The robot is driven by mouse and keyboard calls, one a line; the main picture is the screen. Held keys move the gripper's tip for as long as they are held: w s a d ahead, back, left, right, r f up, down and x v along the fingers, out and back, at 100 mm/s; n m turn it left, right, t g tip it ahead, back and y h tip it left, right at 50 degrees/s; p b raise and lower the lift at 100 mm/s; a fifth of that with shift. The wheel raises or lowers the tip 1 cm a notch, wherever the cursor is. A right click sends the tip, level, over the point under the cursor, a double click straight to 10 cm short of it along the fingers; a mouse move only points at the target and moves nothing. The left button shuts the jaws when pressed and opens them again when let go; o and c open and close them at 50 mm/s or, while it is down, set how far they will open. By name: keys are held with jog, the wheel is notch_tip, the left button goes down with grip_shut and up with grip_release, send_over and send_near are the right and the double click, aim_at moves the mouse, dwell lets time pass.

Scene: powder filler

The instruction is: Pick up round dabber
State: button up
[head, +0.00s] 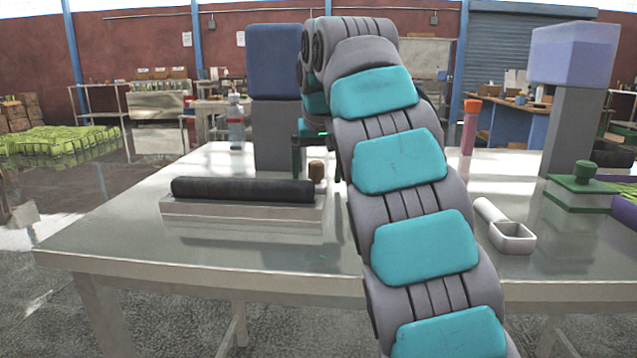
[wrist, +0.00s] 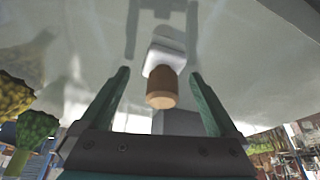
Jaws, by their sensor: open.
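The round dabber appears as a short brown cylinder with a paler tan end face (wrist: 161,101). In the head view the brown piece (head: 316,171) is small and upright, just right of the black roller's end. My gripper (wrist: 160,74) is open, with one dark green finger on each side of the dabber in the wrist view. Gaps show between the dabber and both fingers. In the head view my gripper (head: 316,150) is close around and above the dabber, partly hidden by my arm.
A black roller (head: 243,189) lies on a low grey block (head: 240,210) left of the dabber. A blue box on a grey pillar (head: 277,135) stands behind. A white scoop (head: 513,238), an orange-capped tube (head: 470,128) and a green knobbed plate (head: 578,195) are at the right.

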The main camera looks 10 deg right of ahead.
grip_shut()
dwell(0.8)
jog(key=shift+r, duration=0.1)
